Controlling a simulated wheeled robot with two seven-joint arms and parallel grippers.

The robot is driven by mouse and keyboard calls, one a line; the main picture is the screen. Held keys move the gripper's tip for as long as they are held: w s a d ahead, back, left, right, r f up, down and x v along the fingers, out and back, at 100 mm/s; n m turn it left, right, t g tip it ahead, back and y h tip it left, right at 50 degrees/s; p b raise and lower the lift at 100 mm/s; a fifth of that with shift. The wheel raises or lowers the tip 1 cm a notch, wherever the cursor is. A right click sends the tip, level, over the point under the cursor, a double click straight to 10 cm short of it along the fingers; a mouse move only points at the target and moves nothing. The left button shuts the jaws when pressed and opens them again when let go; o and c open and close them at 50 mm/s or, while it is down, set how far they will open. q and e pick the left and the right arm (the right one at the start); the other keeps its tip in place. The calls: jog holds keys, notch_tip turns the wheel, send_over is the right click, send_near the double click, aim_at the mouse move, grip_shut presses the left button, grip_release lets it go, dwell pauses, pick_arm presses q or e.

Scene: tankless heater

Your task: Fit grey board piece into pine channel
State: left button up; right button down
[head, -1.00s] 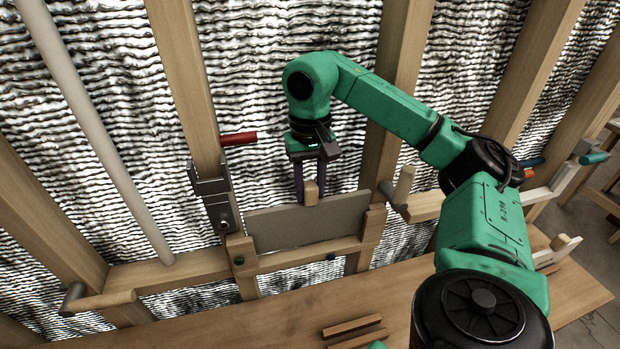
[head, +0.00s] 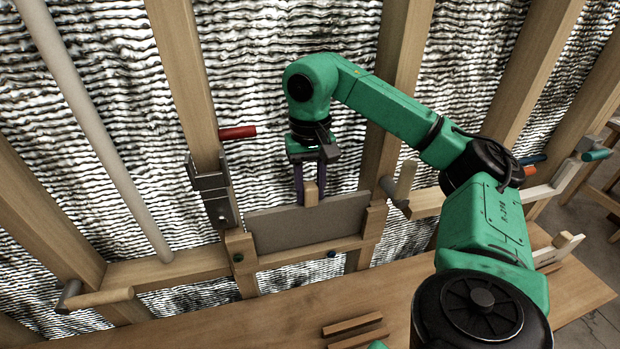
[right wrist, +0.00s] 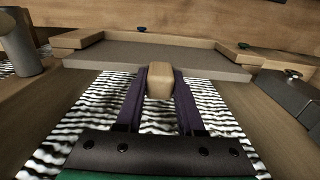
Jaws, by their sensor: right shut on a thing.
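The grey board piece (head: 305,226) stands upright between the two side posts of the pine channel (head: 310,253), with its lower edge at the bottom rail. A pale wooden knob (head: 312,192) is at the board's top edge. My right gripper (head: 310,198) is above the board, shut on this knob with one dark finger on each side. The right wrist view shows the knob (right wrist: 159,82) between the fingers and the board (right wrist: 150,57) beyond it, close along the pine rail. How deep the board sits in the channel is hidden. My left gripper is not in view.
A grey metal bracket (head: 211,190) and a red handle (head: 238,132) are on the stud left of the channel. A wooden peg (head: 405,181) sticks out at right. Loose wooden strips (head: 353,329) lie on the bench (head: 220,325), which is otherwise largely clear.

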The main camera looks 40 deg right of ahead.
jog(key=shift+f+b, duration=0.3)
jog(key=shift+f, duration=0.1)
dwell(0.7)
jog(key=shift+c, duration=2.2)
grip_release()
notch_tip(320, 180, up, 15)
jog(key=p, duration=1.1)
jog(key=shift+f, duration=0.2)
